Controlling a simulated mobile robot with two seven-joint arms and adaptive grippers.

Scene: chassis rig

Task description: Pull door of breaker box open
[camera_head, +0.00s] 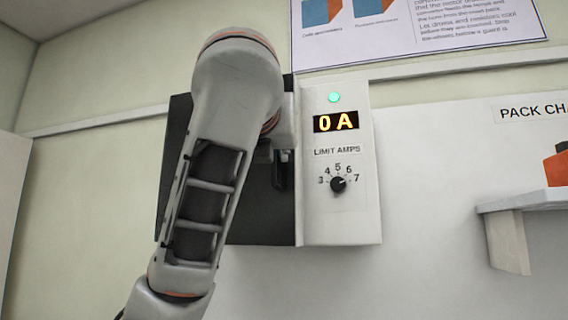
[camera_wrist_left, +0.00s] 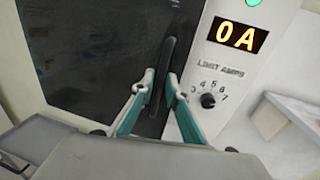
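The breaker box hangs on the wall in the head view. Its dark door (camera_head: 262,215) is on the left and looks closed, beside a white panel (camera_head: 340,220). My left arm covers much of the door there and hides most of the gripper. In the left wrist view the door (camera_wrist_left: 90,60) shows a dark upright handle (camera_wrist_left: 170,52) near its right edge. My left gripper (camera_wrist_left: 162,76) has its teal-lined fingers apart, one on each side of the handle, with narrow gaps. Firm contact cannot be told. My right gripper is not in view.
The panel has a green light (camera_head: 334,97), a "0 A" display (camera_head: 336,122) and a limit knob (camera_head: 338,184) close right of the door. A wall shelf (camera_head: 522,200) with an orange item (camera_head: 557,168) is at the right. A poster (camera_head: 420,25) hangs above.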

